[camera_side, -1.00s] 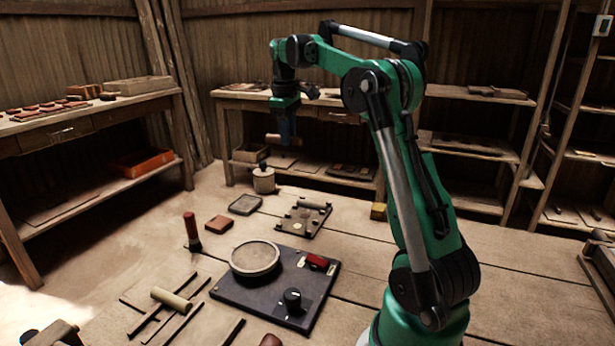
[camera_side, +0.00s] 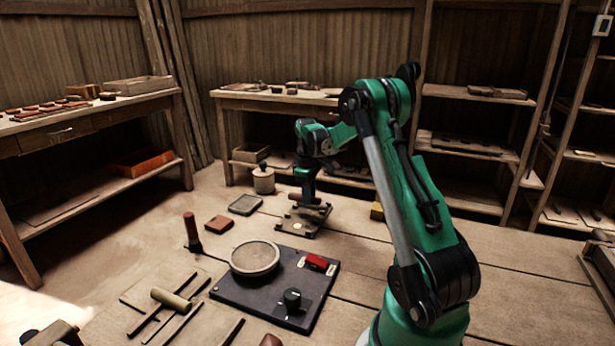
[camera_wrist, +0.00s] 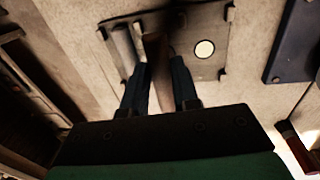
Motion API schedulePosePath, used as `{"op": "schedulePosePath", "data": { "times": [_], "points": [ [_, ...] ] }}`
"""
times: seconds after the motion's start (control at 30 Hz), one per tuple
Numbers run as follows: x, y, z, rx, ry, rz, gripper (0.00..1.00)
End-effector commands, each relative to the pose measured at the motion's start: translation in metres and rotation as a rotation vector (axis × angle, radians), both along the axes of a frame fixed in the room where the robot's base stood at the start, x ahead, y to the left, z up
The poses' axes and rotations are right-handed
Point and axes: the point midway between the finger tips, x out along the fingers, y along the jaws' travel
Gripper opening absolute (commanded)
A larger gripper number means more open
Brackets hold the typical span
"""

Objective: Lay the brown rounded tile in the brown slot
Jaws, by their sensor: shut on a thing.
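My gripper (camera_side: 308,192) is low over the small press plate (camera_side: 292,232) on the floorboards, pointing down. In the wrist view my gripper (camera_wrist: 160,85) has its two dark fingers on either side of a narrow brown piece (camera_wrist: 154,72). This appears to be the brown tile, seen nearly edge-on; its rounded outline does not show. The plate also shows in the wrist view (camera_wrist: 210,70), with a pale round spot to the right of the fingers. I cannot make out the brown slot; the gripper and dark blur cover part of the plate. I cannot tell whether the tile touches the plate.
A dark board (camera_side: 240,294) with a round pale disc (camera_side: 255,258), a red block (camera_side: 317,262) and a black knob (camera_side: 292,297) lies in front. A reddish-brown square (camera_side: 219,224), a grey tray (camera_side: 245,204) and a lidded jar (camera_side: 264,180) stand to the left.

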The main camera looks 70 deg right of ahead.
Motion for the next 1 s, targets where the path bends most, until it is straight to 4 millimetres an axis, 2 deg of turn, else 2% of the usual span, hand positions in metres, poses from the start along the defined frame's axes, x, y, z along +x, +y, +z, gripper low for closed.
{"op": "schedulePosePath", "data": {
  "times": [0.3,0.7,0.73,0.8,0.83,1.0],
  "points": [
    [0.000,0.000,-0.039,0.000,0.000,0.000,0.00],
    [0.000,0.000,-0.045,0.000,0.000,0.000,0.00],
    [0.000,0.000,-0.044,0.000,0.000,0.000,0.30],
    [0.000,0.000,-0.044,0.000,0.000,0.000,0.50],
    [0.000,0.000,-0.044,0.000,0.000,0.000,0.56],
    [0.000,0.000,-0.044,0.000,0.000,0.000,0.56]
  ]
}}
